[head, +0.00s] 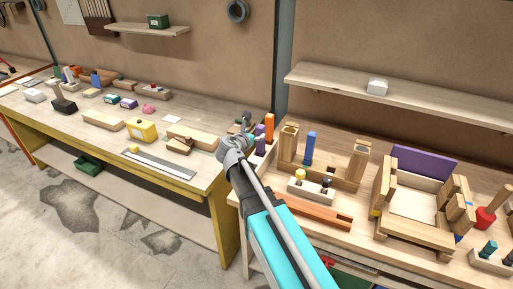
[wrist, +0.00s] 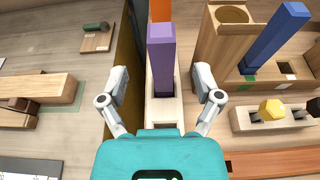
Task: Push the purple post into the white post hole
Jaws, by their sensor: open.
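The purple post (wrist: 161,52) stands upright at a pale, whitish block (wrist: 165,112). A dark opening shows around the post's base, and how deep it sits is unclear. In the head view the purple post (head: 261,138) is partly hidden by my gripper (head: 245,130). In the wrist view my gripper (wrist: 161,76) is open, with one finger on each side of the post and gaps between. I cannot tell its height over the block.
An orange post (head: 269,127) stands just beyond the purple one. To the right are a wooden frame with a blue post (head: 309,148) and a pale block with a yellow knob (head: 300,175). The yellow-edged bench (head: 205,183) lies left across a gap.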

